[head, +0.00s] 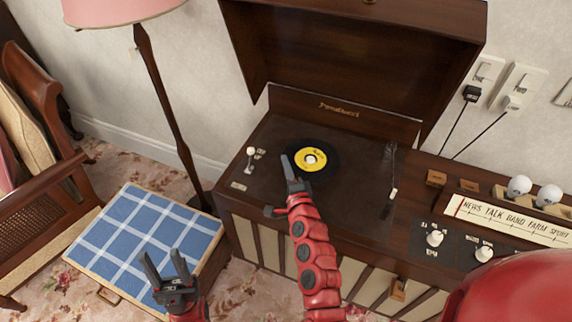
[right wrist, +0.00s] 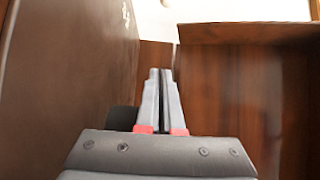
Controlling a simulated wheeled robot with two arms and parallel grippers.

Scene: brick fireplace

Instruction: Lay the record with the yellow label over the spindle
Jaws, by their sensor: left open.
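The record with the yellow label (head: 328,168) lies flat, or nearly so, on the record player's deck (head: 262,180) in the head view. Its label has a pale centre; I cannot tell whether the spindle passes through it. My right gripper (head: 288,168) is over the deck at the record's left edge. In the right wrist view its fingers (right wrist: 160,95) are side by side with only a thin dark line between them, and no record shows between them. A dark rounded thing (right wrist: 122,118) sits left of the fingers. My left gripper (head: 166,268) is open and empty over the blue checked top.
The player's raised lid (head: 350,55) stands behind the deck. The tonearm (head: 391,185) lies right of the record. Knobs (head: 434,238) and a radio dial (head: 510,218) are further right. A blue checked box (head: 150,225) and a lamp pole (head: 165,95) stand left.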

